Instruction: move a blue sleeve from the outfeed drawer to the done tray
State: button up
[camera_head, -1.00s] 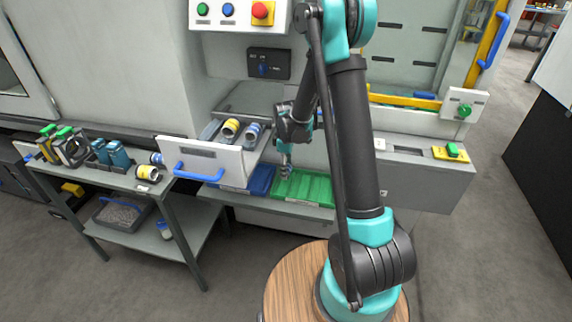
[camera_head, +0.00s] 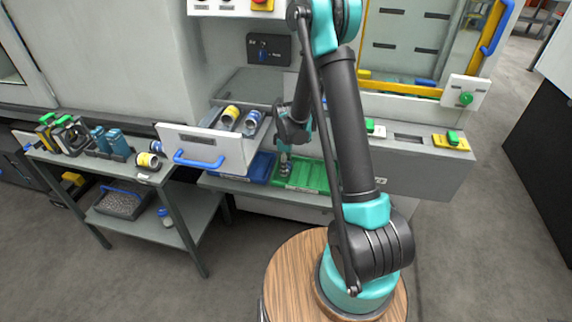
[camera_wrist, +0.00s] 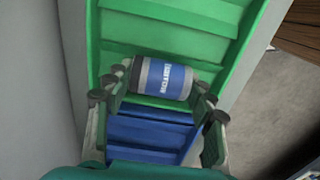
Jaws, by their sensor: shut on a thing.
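My gripper (camera_wrist: 160,98) is shut on a blue sleeve (camera_wrist: 162,78) with grey ends and white lettering. The sleeve lies crosswise between the fingers, over the green tray (camera_wrist: 168,19) in the wrist view; whether it touches the tray floor I cannot tell. In the head view my gripper (camera_head: 285,163) is low at the left part of the green tray (camera_head: 312,178). The tray's label is too small to read. The open outfeed drawer (camera_head: 205,148) is to the left, holding a yellow-banded sleeve (camera_head: 230,115) and another blue sleeve (camera_head: 252,121).
A blue tray (camera_head: 262,167) stands just left of the green tray on the same shelf. The side table (camera_head: 115,175) at left holds tools, bottles and a yellow-banded sleeve (camera_head: 148,160). A grey ledge with green buttons (camera_head: 453,138) is at the right. The drawer front juts out beside the trays.

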jog(key=o, duration=1.4)
jog(key=shift+o, duration=0.2)
jog(key=shift+r, duration=0.15)
notch_tip(320, 180, up, 12)
jog(key=s+d+r+m+t, duration=0.1)
jog(key=s+d+m, duration=0.3)
jog(key=s, duration=0.4)
jog(key=s+d+r+m+t, duration=0.1)
jog(key=s+d+m, duration=0.3)
jog(key=s, duration=0.4)
jog(key=s+d+r+m+t, duration=0.1)
jog(key=s+d+m+t, duration=0.1)
jog(key=s+d+m, duration=0.2)
jog(key=s+m, duration=0.2)
jog(key=s, duration=0.2)
jog(key=shift+s+r, duration=0.3)
jog(key=shift+r, duration=0.1)
